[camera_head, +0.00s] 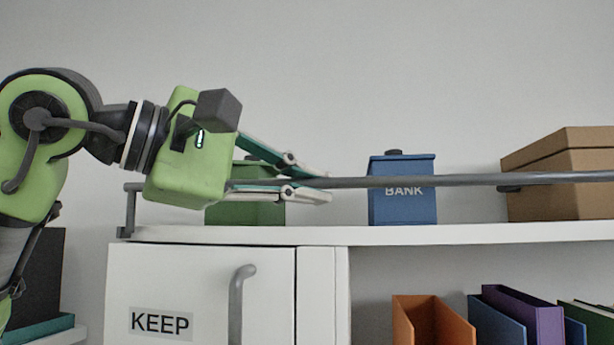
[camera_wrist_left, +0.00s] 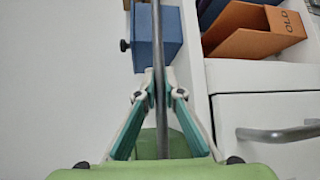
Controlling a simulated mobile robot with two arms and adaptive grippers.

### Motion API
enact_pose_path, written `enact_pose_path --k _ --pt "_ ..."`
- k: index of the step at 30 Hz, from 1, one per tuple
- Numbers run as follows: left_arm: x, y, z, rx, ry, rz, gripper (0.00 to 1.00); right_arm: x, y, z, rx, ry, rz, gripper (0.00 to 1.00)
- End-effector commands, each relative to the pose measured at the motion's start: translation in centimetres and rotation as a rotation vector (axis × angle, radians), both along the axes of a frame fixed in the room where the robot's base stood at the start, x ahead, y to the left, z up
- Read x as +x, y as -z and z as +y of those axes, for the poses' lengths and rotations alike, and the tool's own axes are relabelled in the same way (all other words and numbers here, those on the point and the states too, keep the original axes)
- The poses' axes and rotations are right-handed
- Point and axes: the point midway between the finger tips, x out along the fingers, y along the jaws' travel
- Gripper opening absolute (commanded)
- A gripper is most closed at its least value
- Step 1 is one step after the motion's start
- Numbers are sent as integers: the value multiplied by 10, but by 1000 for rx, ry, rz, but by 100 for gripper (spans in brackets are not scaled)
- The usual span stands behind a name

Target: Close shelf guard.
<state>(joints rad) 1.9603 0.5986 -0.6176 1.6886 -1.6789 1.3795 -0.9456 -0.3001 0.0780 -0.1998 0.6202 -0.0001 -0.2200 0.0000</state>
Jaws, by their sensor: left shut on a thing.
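The shelf guard is a grey horizontal bar (camera_head: 470,180) running above the front of the white top shelf (camera_head: 400,235), with a bracket at its left end. My left gripper (camera_head: 328,186) comes in from the left and is shut on the bar, left of the blue BANK box. In the left wrist view the bar (camera_wrist_left: 157,40) runs straight between the two fingers of the left gripper (camera_wrist_left: 158,78). The bar's right end lies outside the head view. My right gripper is not in view.
A green box (camera_head: 250,212) stands behind my left gripper, a blue BANK box (camera_head: 403,205) and a brown carton (camera_head: 565,185) farther right. Below are a white KEEP cabinet door (camera_head: 210,285) with a grey handle (camera_head: 238,300) and several folders, one orange (camera_head: 432,318).

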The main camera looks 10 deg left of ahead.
Motion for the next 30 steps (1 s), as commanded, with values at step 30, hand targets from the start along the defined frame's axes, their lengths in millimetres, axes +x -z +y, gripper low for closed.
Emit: enact_pose_path --k 30 --pt "-34 -9 36 -4 -4 -6 26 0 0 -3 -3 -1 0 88"
